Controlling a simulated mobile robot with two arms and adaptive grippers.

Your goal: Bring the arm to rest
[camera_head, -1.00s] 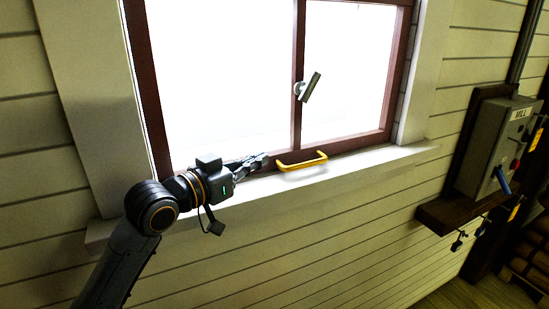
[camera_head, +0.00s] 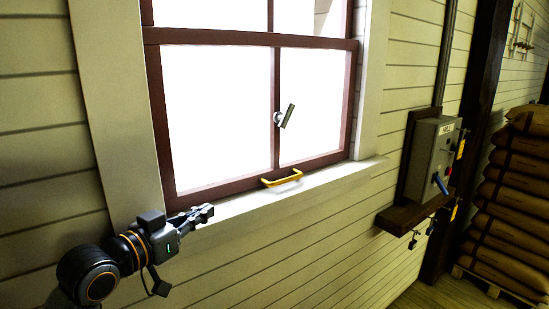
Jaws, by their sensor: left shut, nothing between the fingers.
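My left gripper (camera_head: 207,212) is shut and empty at the lower left, in front of the window sill. Its arm comes in from the bottom left corner. The yellow handle (camera_head: 282,179) on the window's bottom rail is to the right of the fingertips, with a clear gap between them. The window (camera_head: 218,115) has a dark red frame and bright panes, and its lower sash looks down at the sill. A grey latch lever (camera_head: 286,116) is on the middle upright. My right gripper is out of view.
The white sill (camera_head: 330,175) juts out under the window. A grey switch box (camera_head: 422,160) with a blue lever is on the wall at the right, above a dark wooden ledge (camera_head: 412,215). Brown sacks (camera_head: 510,200) are stacked on a pallet at the far right. Floor shows at lower right.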

